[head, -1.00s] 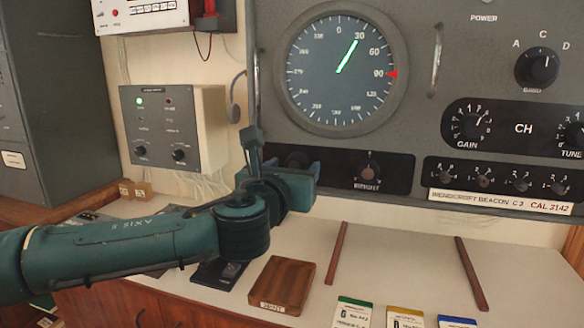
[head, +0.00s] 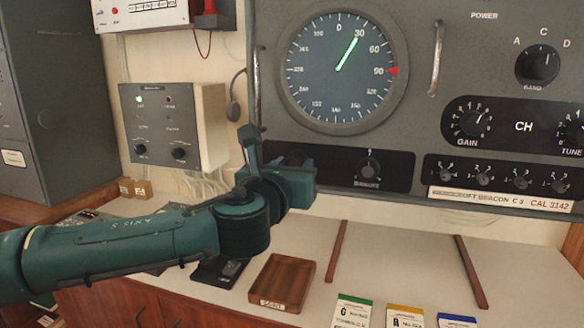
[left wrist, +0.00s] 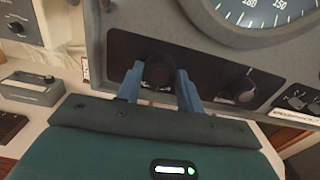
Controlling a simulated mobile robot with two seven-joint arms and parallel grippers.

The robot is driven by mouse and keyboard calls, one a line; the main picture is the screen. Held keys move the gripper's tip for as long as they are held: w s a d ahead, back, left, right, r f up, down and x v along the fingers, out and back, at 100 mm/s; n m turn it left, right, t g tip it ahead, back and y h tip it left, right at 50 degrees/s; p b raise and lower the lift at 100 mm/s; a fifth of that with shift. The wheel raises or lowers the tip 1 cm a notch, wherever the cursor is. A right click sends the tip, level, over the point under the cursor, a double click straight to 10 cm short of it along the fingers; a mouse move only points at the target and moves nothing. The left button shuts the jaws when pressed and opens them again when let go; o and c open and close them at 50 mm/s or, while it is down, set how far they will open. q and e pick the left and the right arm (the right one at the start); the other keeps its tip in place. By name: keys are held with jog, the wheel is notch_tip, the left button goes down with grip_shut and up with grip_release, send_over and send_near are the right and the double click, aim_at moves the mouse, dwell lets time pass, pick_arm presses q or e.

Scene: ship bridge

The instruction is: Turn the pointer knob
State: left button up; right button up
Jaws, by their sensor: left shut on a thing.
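A dark knob (left wrist: 158,75) sits on the black strip under the round dial, left of the BRIGHT knob (head: 369,164). My left gripper (left wrist: 160,80) is shut on this knob, one blue finger on each side. In the head view the gripper (head: 290,165) mostly hides the knob, and its label cannot be read. The round dial (head: 340,100) has a green line pointing a little past 30 and a red marker (head: 391,71) at about 90. My right gripper is not in view.
A vertical handle (head: 437,58) stands out from the console right of the dial. A grey box (head: 165,125) is on the wall at left.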

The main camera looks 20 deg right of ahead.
pick_arm(q)
jog(key=n+p, duration=0.1)
jog(key=n, duration=2.2)
jog(key=shift+n, duration=0.3)
dwell(0.4)
jog(key=o, duration=1)
